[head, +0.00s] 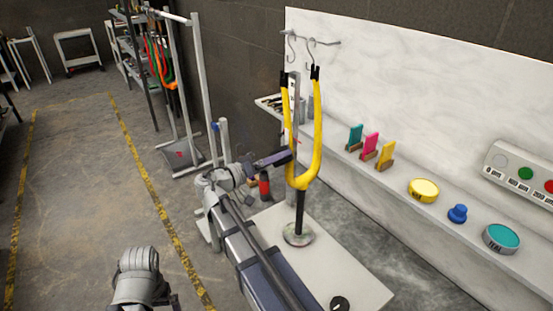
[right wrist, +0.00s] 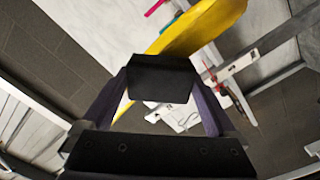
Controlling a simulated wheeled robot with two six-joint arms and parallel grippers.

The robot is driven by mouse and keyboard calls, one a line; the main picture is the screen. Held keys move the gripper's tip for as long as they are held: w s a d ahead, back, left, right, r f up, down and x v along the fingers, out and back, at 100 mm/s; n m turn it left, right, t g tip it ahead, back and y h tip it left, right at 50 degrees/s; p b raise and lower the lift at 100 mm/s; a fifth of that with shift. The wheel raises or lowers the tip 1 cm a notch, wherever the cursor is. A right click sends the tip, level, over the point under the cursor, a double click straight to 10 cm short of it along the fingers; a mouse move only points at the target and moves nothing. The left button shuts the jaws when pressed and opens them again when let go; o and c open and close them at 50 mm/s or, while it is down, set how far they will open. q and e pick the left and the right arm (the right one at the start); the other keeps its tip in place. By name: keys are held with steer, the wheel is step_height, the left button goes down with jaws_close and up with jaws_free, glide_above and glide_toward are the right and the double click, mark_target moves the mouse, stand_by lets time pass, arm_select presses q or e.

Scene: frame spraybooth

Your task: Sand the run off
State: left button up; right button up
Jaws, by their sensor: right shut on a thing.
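A yellow fork (head: 318,140) with black upper ends and a black lower tube hangs from hooks on a rail in the head view. Its yellow surface also fills the top of the right wrist view (right wrist: 205,25). My right gripper (head: 279,158) is level with the fork's lower part, just left of it. It is shut on a black block (right wrist: 160,78), seen between its fingers in the right wrist view. I cannot tell whether block and fork touch. No paint run can be made out. My left arm shows at the bottom left, its gripper (head: 172,300) barely visible and its jaws unclear.
A white table (head: 350,270) below the fork bears a grey disc (head: 298,236) and a black knob (head: 340,303). The wall shelf (head: 400,197) holds coloured cards, a yellow tin (head: 424,190), a blue pot (head: 457,213) and a teal tin (head: 501,238).

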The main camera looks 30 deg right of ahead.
mark_target(286, 165)
steer(key=shift+d, duration=0.1)
step_height(286, 165, down, 4)
steer(key=b, duration=0.4)
steer(key=shift+f, duration=0.1)
steer(key=shift+a, duration=0.3)
steer(key=shift+s+a, duration=0.15)
steer(key=shift+a, duration=2.65)
steer(key=shift+a, duration=0.1)
steer(key=shift+s+a, duration=0.1)
steer(key=shift+a, duration=1.3)
